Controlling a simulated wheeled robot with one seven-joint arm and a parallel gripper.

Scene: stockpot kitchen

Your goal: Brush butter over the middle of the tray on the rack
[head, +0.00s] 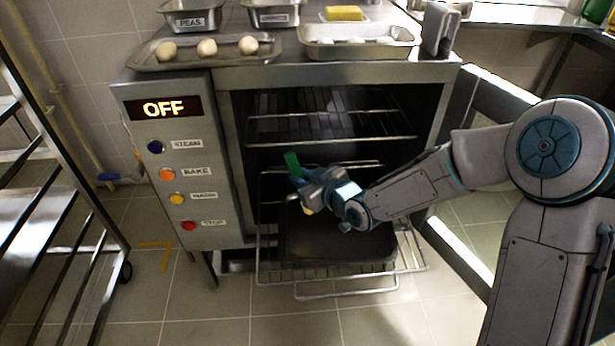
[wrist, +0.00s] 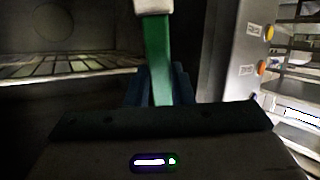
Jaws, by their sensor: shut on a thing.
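My gripper (head: 306,188) is shut on a brush with a green handle (head: 292,165), in front of the open oven. A small pale part, perhaps the bristles, shows just below the gripper. In the wrist view the green handle (wrist: 158,60) stands between my blue fingers, with a pale end at the top edge. The dark tray (head: 335,247) lies on the pulled-out lower rack (head: 345,287), below my gripper. My gripper and forearm hide part of its back edge. I cannot tell whether the brush touches the tray.
The oven's upper rack (head: 330,140) is inside. Its control panel (head: 175,170) reads OFF. The open door (head: 460,255) is at the right, close to my arm. A yellow butter block (head: 343,13) and trays stand on top. A shelf trolley (head: 60,220) is at the left.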

